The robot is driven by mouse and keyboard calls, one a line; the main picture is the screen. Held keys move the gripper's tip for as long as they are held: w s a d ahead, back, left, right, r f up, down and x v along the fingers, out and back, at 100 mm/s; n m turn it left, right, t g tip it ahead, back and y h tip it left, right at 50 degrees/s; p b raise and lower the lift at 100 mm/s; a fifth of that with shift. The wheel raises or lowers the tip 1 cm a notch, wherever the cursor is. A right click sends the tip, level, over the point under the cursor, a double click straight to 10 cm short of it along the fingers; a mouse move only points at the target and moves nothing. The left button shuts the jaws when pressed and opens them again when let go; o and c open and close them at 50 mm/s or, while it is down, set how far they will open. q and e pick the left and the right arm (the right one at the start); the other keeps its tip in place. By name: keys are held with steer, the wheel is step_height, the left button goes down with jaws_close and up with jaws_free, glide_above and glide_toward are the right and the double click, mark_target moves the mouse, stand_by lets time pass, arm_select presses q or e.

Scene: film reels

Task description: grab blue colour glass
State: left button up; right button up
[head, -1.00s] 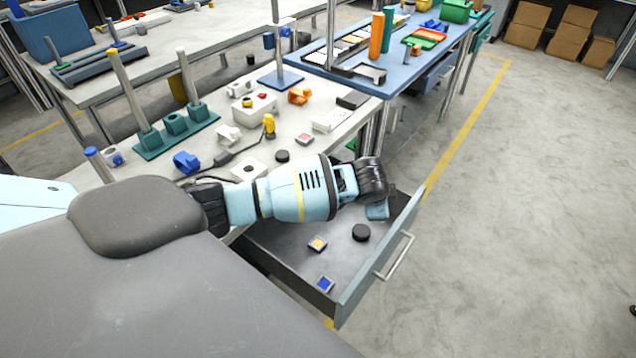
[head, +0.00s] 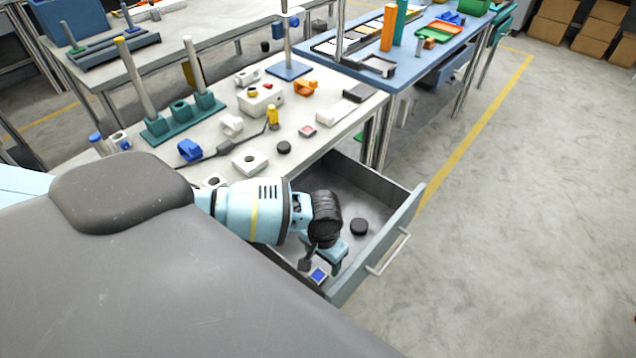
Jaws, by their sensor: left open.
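A small square piece with a blue glass face (head: 318,275) lies on the floor of the open drawer, near its front left corner. My left gripper (head: 322,262) is inside the drawer area, just above and behind the blue glass, with its fingers apart and pointing down. I cannot tell whether a finger touches the blue glass. The yellow-faced square piece seen earlier in the drawer is hidden now behind my left arm. My right gripper is not in view.
The open drawer (head: 408,214) has raised walls and a front handle (head: 390,252). A black round cap (head: 359,227) lies in it, right of my gripper. A red-faced square (head: 307,131) and a black disc (head: 284,147) lie on the workbench above.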

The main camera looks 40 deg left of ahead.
mark_target(319, 273)
arm_select(q)
steer(key=shift+f, duration=0.95)
steer(key=shift+s+a+f+b, duration=0.1)
steer(key=shift+f+b, duration=0.1)
steer(key=shift+f, duration=0.65)
steer(key=shift+a+f+b, duration=0.15)
steer(key=shift+f, duration=0.75)
steer(key=shift+s+a+f+b, duration=0.1)
steer(key=shift+f+b, duration=0.1)
steer(key=shift+f, duration=0.65)
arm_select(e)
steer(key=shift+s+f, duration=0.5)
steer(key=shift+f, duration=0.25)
arm_select(q)
steer(key=c, duration=1)
step_height(319, 273, up, 10)
steer(key=shift+r+p, duration=0.1)
steer(key=shift+p, duration=0.85)
steer(key=shift+c, duration=0.4)
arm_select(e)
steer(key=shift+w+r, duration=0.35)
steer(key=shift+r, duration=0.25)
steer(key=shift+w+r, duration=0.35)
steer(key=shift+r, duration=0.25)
